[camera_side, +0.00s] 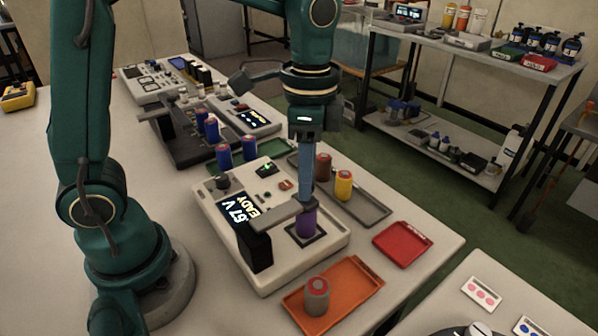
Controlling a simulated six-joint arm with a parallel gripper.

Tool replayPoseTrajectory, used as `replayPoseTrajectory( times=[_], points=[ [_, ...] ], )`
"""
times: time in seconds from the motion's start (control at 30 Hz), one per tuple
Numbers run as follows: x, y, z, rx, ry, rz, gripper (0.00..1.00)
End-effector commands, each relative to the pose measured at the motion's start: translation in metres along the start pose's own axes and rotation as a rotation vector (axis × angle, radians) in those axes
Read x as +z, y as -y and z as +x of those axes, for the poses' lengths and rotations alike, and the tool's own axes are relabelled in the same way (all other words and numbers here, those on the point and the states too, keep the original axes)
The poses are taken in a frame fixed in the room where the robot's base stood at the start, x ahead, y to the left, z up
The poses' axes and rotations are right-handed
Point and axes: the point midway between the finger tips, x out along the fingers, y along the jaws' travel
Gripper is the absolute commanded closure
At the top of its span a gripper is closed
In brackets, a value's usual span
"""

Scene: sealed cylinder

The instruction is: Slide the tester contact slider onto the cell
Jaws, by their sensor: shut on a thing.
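The cell tester (222,208) is a pale box on the table, with a lit display (241,212) that shows part of "67 V" and "READY". A purple cell (306,226) stands upright in the dark square seat at the tester's right side. The contact slider (274,215) is a grey bar running from a black block (255,246) to the top of the purple cell. Its end appears to lie over the cell, but I cannot tell whether they touch. My gripper (306,201) points straight down, shut on the slider's end above the cell. The fingers hide part of that end.
An orange tray (345,292) holds a grey cell (316,296) in front. A red tray (403,243) is empty at the right. A grey tray (372,212) holds brown (323,167) and yellow (343,185) cells. Blue cells (223,156) stand behind the tester.

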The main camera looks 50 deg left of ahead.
Motion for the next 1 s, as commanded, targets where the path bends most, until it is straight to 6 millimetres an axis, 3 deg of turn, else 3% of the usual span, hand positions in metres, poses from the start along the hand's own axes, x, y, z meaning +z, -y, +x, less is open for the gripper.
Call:
replayPoseTrajectory(
  times=[0.1, 0.13, 0.2, 0.57, 1.0],
  points=[
    [-0.004, 0.004, -0.001, -0.017, -0.02, -0.001, 1.0],
    [-0.004, 0.004, -0.001, -0.017, -0.02, -0.001, 0.67],
    [-0.004, 0.004, -0.001, -0.017, -0.019, -0.001, 0.41],
    [-0.003, 0.003, -0.003, -0.013, -0.014, -0.001, 0.41],
    [-0.003, 0.003, -0.048, -0.015, -0.016, -0.001, 0.41]
  ],
)
